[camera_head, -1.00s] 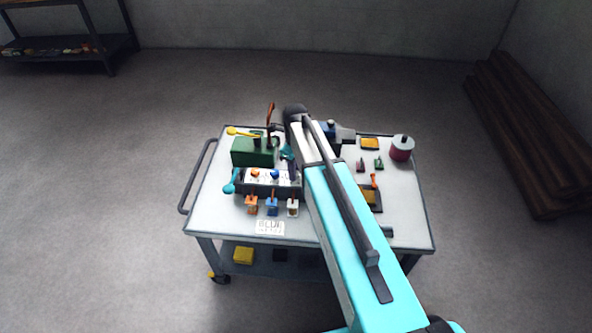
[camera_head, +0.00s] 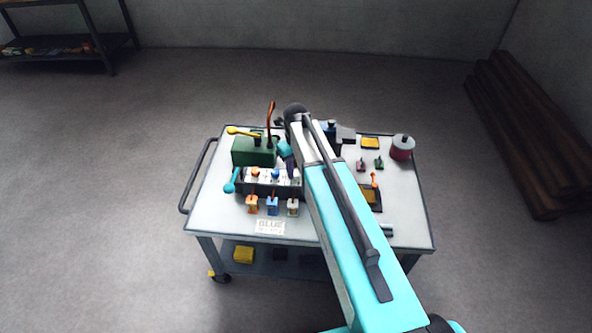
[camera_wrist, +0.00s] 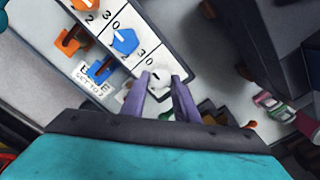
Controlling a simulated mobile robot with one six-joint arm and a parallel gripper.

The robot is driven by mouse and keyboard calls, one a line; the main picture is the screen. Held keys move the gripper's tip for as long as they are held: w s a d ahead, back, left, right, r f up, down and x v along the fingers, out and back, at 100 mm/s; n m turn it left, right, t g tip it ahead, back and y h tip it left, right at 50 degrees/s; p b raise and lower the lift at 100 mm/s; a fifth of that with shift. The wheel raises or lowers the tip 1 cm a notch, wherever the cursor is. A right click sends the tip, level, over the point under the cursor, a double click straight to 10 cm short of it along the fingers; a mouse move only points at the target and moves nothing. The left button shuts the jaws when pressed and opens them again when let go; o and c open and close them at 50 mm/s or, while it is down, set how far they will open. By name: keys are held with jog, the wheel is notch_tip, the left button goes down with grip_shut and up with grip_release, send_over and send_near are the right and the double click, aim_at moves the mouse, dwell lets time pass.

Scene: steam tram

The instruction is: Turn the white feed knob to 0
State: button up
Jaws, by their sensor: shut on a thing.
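A white panel (camera_wrist: 107,38) carries an orange knob, a blue knob (camera_wrist: 125,40) and a white knob (camera_wrist: 159,78), with digits printed around them. My gripper (camera_wrist: 161,84) has its two purple fingers on either side of the white knob and is shut on it. A short dark mark shows on the knob's face. Its exact reading cannot be told, as the fingers cover part of its scale. In the head view the panel stands on the cart, with the orange knob (camera_head: 255,171) and blue knob (camera_head: 276,174) visible; my arm hides part of the right side.
Orange, blue and white levers (camera_head: 272,205) stand along the panel's front. A green box (camera_head: 250,151) with a yellow lever and a red-brown lever stands behind it. A teal handle (camera_head: 231,181) sticks out at left. A red-and-grey can (camera_head: 402,148) stands at the cart's right.

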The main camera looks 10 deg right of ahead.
aim_at(296, 173)
jog(key=o, duration=1.1)
jog(key=shift+c, duration=0.2)
jog(key=shift+r, duration=0.1)
notch_tip(296, 173, up, 14)
jog(key=b, duration=0.1)
jog(key=shift+b, duration=0.35)
